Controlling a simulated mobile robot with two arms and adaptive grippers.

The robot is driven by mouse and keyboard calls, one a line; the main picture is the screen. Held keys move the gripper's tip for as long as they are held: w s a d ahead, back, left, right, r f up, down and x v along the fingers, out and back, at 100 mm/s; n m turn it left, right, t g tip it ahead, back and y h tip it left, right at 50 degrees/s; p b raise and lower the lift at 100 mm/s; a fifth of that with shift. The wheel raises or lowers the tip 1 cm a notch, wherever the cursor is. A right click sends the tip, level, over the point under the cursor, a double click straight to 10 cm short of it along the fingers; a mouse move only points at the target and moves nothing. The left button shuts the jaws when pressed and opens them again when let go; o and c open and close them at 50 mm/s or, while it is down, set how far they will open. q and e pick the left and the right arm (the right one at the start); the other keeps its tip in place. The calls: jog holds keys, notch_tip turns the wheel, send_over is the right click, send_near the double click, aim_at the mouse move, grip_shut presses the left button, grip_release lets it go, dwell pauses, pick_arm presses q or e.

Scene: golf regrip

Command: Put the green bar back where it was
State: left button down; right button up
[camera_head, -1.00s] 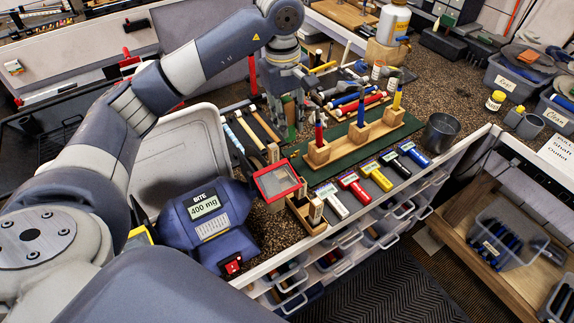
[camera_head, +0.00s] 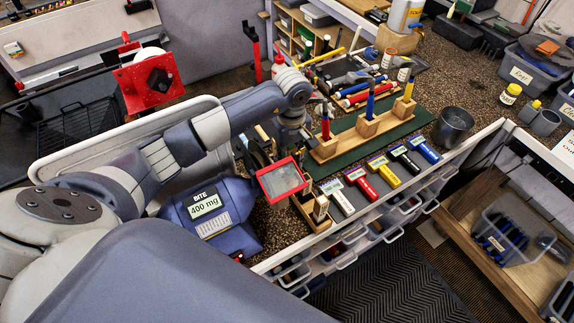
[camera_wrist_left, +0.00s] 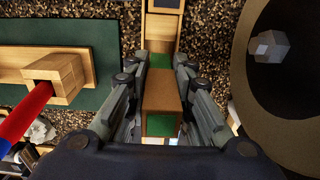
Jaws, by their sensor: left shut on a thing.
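My left gripper (camera_head: 296,146) is above the workbench, between the green mat's wooden stand and the framed red tray. In the left wrist view its fingers (camera_wrist_left: 160,104) are shut on the green bar (camera_wrist_left: 161,125), which has a brown wooden upper face and a green end. The bar is mostly hidden by the gripper in the head view. A small wooden box (camera_head: 310,212) holding light blocks stands in front of the gripper, near the bench's front edge. A wooden piece with a dark panel shows beyond the fingers in the wrist view. My right gripper is not in view.
A green mat (camera_head: 338,160) carries wooden stands with upright coloured grips. Several coloured putter-like tools lie along the front edge. A dark metal cup (camera_head: 453,125) stands at right.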

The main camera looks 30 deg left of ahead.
pick_arm(q)
jog(key=shift+w+f, duration=0.15)
jog(key=shift+f, duration=0.55)
jog(key=f, duration=0.1)
jog(key=f+b, duration=0.1)
jog(key=f, duration=0.1)
jog(key=shift+s+d+f, duration=0.1)
jog(key=shift+s+d, duration=0.05)
jog(key=shift+s, duration=0.15)
jog(key=shift+w, duration=0.2)
jog(key=c, duration=1.4)
grip_release()
jog(key=shift+s, duration=0.1)
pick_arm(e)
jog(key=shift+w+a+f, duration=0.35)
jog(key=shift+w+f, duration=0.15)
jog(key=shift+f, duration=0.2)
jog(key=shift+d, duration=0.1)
